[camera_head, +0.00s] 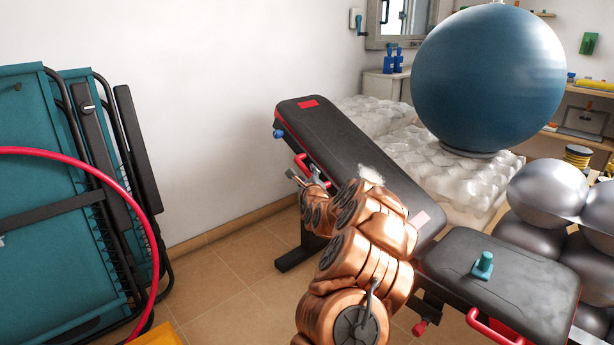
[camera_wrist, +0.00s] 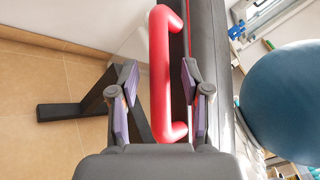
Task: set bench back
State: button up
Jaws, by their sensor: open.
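The bench has a black back (camera_head: 350,150), tilted up toward the far left, and a flatter black seat (camera_head: 500,282) at the lower right. A red handle (camera_head: 302,164) is on the left side of the back. In the wrist view the red handle (camera_wrist: 167,35) runs lengthwise between the two fingers of my gripper (camera_wrist: 158,90). My gripper (camera_head: 306,180) is open, with a finger on each side of the handle. My copper-coloured arm hides part of the back's left edge.
A teal bottle-like object (camera_head: 483,266) stands on the seat. A large blue ball (camera_head: 488,80) rests on wrapped white stacks (camera_head: 460,180) behind the bench. Grey balls (camera_head: 548,190) are at right. Folded teal frames (camera_head: 60,200) and a red hoop (camera_head: 130,200) are at left. Floor between is clear.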

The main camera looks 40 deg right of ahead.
jog(key=shift+w+d+f, duration=0.15)
jog(key=shift+w+d, duration=0.3)
jog(key=shift+w, duration=0.1)
jog(key=shift+w+d+b, duration=0.25)
jog(key=shift+w+b, duration=0.05)
jog(key=shift+w, duration=0.15)
jog(key=shift+c, duration=0.4)
grip_shut()
